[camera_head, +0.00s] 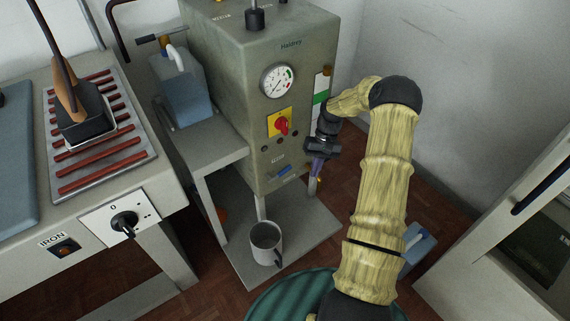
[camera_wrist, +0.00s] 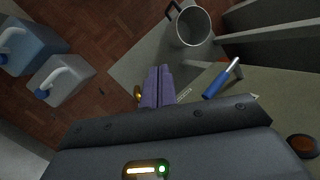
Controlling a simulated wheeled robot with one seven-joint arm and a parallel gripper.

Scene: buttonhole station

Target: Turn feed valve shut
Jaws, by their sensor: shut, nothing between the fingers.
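A lever with a blue handle (camera_head: 285,170) sits low on the front of the grey-green boiler (camera_head: 220,60), under a small label too blurred to read. I take it for the feed valve. In the head view it lies nearly level along the front face. In the wrist view the blue lever (camera_wrist: 222,80) is slanted, with a pale metal end. My gripper (camera_head: 317,170) has purple fingers pressed together with nothing between them. It is to the right of the lever and apart from it. The shut fingers (camera_wrist: 158,74) also show in the wrist view, left of the lever.
A pressure gauge (camera_head: 278,81) and a red knob on a yellow plate (camera_head: 281,123) are higher on the boiler. A mug (camera_head: 265,243) stands on the low shelf (camera_head: 300,232). A small brass part (camera_wrist: 138,94) is close left of my fingers. Two jugs (camera_wrist: 62,80) (camera_wrist: 30,45) stand beyond.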

